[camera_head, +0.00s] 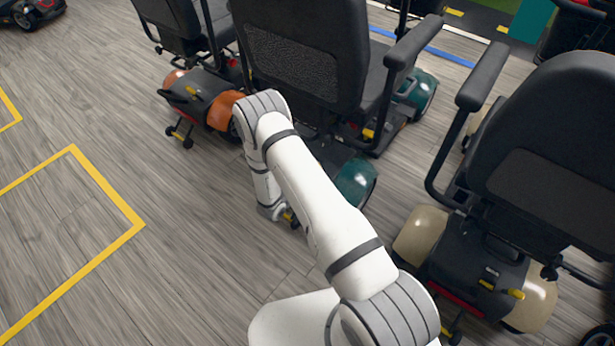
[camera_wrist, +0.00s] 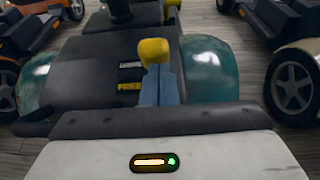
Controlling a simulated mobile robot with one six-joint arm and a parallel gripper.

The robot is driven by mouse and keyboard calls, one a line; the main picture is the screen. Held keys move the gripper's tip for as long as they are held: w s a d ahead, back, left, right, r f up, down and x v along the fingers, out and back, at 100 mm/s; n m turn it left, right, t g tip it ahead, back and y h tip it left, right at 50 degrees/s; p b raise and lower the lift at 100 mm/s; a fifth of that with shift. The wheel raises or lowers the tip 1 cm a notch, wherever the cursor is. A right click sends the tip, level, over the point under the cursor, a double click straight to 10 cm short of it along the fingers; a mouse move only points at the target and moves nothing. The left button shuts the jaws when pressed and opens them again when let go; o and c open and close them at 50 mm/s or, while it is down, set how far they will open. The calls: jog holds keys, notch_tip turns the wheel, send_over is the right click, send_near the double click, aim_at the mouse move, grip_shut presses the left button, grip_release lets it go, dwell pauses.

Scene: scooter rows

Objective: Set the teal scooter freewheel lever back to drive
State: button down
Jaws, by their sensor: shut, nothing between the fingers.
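The teal scooter stands in the middle of the head view with its teal rear fender (camera_head: 356,182) beside my arm. In the wrist view its teal fenders (camera_wrist: 208,75) flank a dark rear deck (camera_wrist: 90,75). The yellow-knobbed freewheel lever (camera_wrist: 153,52) rises from the deck, right of small labels (camera_wrist: 130,86), the lower of which seems to read FREE. My gripper (camera_wrist: 161,70) is shut and empty, its blue-grey fingertips right at the knob. I cannot tell whether they touch it. The lever's lower part is hidden behind the fingers.
An orange scooter (camera_head: 225,110) stands close on the left, a beige scooter (camera_head: 421,235) on the right. Both show yellow levers. The teal scooter's black seat (camera_head: 305,60) rises beside my arm. Open wood floor with yellow lines (camera_head: 110,190) lies at left.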

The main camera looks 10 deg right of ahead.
jog(key=shift+w+d+r, duration=0.15)
jog(key=shift+w+r, duration=0.2)
jog(key=shift+r, duration=0.05)
jog(key=f+p+v, duration=0.1)
jog(key=f+v, duration=0.1)
jog(key=v, duration=1.1)
jog(key=shift+s+a+f, duration=0.25)
jog(key=shift+s+a, duration=0.05)
jog(key=shift+s, duration=0.25)
